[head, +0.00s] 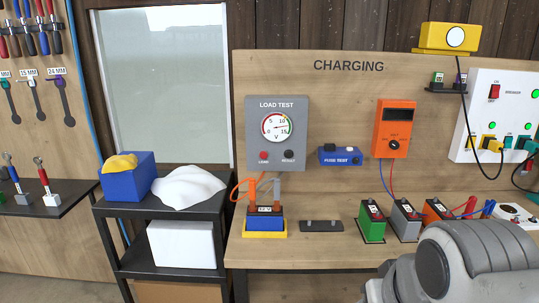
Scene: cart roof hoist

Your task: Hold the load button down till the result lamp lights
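The grey load test box (250,130) is on the wooden panel under the CHARGING sign. Its round volt gauge (277,126) has its needle toward the right. Below the gauge are a red load button (264,155) at left and a dark reset button (289,154) at right. I cannot make out a lit result lamp on the box. A blue battery (265,222) with a dark top stands on a yellow base below, with an orange and a grey clamp at its top. My gripper is not in view; only a grey part of my arm shows at bottom right, apart from the box.
The wooden bench (300,250) holds a dark empty holder (321,226), a green battery (371,222) and a grey battery (405,220). A blue fuse tester (340,156) and an orange meter (394,128) are right of the box. A black cart (110,222) stands left.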

